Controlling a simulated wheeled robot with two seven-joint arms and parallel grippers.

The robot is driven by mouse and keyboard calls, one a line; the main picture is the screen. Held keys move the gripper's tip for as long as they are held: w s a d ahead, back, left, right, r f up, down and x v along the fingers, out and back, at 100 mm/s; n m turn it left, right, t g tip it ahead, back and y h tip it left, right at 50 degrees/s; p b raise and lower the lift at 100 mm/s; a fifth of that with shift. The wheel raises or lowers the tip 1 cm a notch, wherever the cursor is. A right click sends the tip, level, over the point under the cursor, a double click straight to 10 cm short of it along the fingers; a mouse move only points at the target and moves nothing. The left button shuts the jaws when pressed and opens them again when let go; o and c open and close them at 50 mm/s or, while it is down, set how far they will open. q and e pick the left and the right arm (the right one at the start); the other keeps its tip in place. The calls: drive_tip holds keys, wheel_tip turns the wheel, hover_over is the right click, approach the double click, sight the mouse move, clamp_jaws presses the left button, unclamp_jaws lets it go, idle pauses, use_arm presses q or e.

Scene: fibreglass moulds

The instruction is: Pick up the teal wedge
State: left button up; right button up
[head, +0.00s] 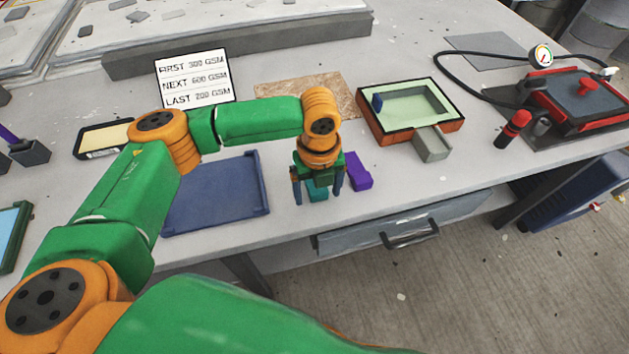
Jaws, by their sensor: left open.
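The teal wedge (317,192) lies on the grey bench near its front edge, partly hidden by my left gripper. My left gripper (318,189) points down over it, with its jaws open. One finger shows on each side of the wedge. I cannot tell whether the fingers touch it. A purple wedge (357,172) lies close to the right of the gripper. My right gripper is not in view.
A blue tray (215,195) sits left of the gripper. A mould box (415,109) with a blue piece inside and a grey block (432,144) are to the right. A sign (194,78) stands behind my arm. A drawer (405,222) is below the bench edge.

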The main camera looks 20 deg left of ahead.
use_arm(q)
drive_tip(key=shift+w+f, duration=0.4)
drive_tip(key=shift+w, duration=0.15)
drive_tip(key=shift+s+r, duration=0.15)
drive_tip(key=shift+s, duration=0.1)
drive_tip(key=c, duration=1.3)
drive_tip(key=shift+w, duration=0.15)
clamp_jaws()
wheel_tip(320, 180, up, 3)
drive_tip(key=shift+f+b, duration=0.1)
drive_tip(key=shift+b, duration=0.3)
drive_tip(key=s+a+r, duration=0.6)
drive_tip(key=s+r, duration=0.4)
drive_tip(key=s, duration=0.2)
drive_tip(key=shift+s+a, duration=0.15)
drive_tip(key=shift+s, duration=0.1)
drive_tip(key=shift+r, duration=0.1)
